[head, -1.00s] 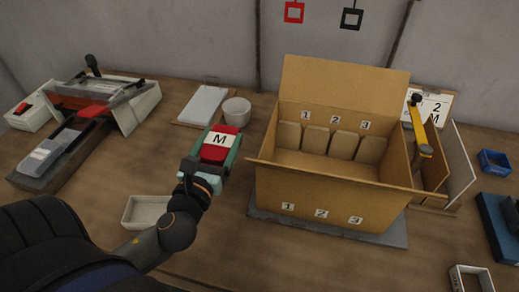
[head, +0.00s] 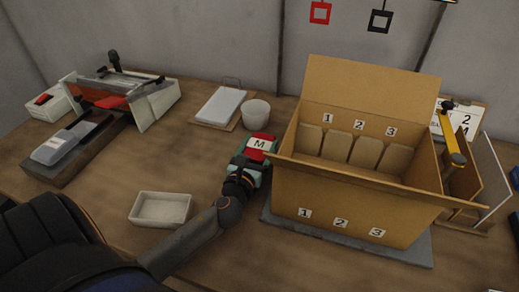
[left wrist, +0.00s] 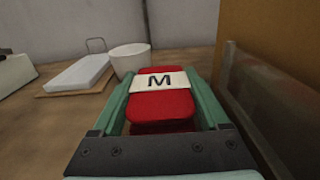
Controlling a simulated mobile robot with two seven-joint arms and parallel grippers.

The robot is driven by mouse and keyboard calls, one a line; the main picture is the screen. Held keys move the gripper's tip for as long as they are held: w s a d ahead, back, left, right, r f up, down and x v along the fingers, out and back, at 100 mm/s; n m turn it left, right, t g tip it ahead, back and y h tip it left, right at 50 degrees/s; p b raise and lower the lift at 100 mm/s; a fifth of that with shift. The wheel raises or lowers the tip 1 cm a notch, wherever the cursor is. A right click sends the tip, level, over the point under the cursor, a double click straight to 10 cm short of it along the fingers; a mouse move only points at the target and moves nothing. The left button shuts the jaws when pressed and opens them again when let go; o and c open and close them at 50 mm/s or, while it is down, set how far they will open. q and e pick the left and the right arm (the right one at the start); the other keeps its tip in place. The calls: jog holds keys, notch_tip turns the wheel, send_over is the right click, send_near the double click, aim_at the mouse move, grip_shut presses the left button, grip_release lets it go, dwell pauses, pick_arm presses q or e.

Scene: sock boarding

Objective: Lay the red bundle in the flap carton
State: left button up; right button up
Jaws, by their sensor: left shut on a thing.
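The red bundle (head: 261,143) has a white band marked M. My left gripper (head: 255,152) is shut on it, and in the left wrist view the bundle (left wrist: 161,108) lies between the green fingers of the gripper (left wrist: 163,115). The bundle is just left of the flap carton (head: 350,200), outside it. The carton is open, with its back flap raised, labels 1, 2 and 3 on its front and inner back walls, and several tan dividers inside. In the left wrist view the carton's side (left wrist: 270,60) rises close on the right. My right gripper is not in view.
A white cup (head: 256,113) and a clipboard with white sheets (head: 221,106) stand behind the bundle. An empty white tray (head: 161,208) sits at front left. A press-like fixture (head: 115,100) stands at far left. A yellow-handled tool (head: 448,135) is right of the carton.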

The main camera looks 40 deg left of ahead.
pick_arm(q)
jog(key=shift+f, duration=0.15)
jog(key=o, duration=1.4)
jog(key=shift+c, duration=0.2)
